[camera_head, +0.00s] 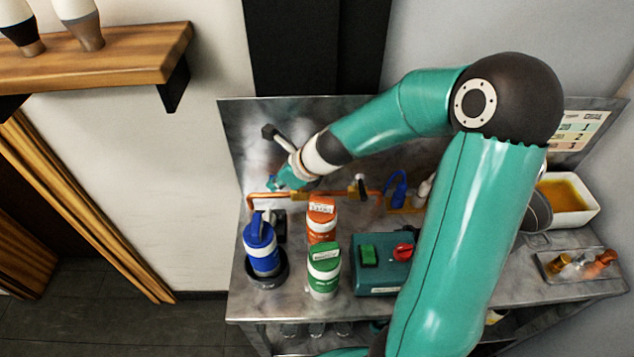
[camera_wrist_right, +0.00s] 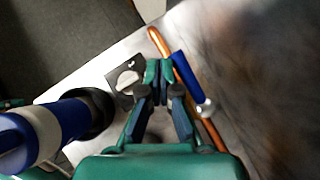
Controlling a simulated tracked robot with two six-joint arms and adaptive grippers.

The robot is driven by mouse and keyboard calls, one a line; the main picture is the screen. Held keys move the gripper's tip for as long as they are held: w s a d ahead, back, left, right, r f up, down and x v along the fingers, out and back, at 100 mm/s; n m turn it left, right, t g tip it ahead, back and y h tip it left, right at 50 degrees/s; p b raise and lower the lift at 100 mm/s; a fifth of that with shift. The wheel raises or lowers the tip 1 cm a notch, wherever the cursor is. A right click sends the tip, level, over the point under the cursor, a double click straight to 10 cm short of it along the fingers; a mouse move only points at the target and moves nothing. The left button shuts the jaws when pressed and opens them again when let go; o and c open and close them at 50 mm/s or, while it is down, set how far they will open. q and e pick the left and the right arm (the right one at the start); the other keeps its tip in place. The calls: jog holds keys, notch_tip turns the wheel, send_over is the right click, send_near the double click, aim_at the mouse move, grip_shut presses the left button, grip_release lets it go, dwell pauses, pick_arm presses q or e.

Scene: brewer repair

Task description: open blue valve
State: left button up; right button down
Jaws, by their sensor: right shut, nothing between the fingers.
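The blue valve shows in the right wrist view as a long blue handle (camera_wrist_right: 186,74) lying along a copper pipe (camera_wrist_right: 158,42), with a pale round end at its lower right. My right gripper (camera_wrist_right: 159,72) is shut and empty, its fingertips just left of the blue handle; I cannot tell whether they touch it. In the head view my right gripper (camera_head: 283,182) is at the left end of the copper pipe (camera_head: 325,196), near the steel back panel. There the gripper and wrist mostly hide the valve. My left gripper is not in view.
A blue-and-white bottle (camera_head: 261,246) stands in a dark holder at the bench's left. An orange bottle (camera_head: 322,219), a green bottle (camera_head: 323,269) and a teal switch box (camera_head: 376,263) stand in front of the pipe. A wooden shelf (camera_head: 100,60) juts out at upper left.

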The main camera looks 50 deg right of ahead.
jog(key=v, duration=1.2)
jog(key=shift+s+f, duration=0.1)
jog(key=shift+f, duration=0.05)
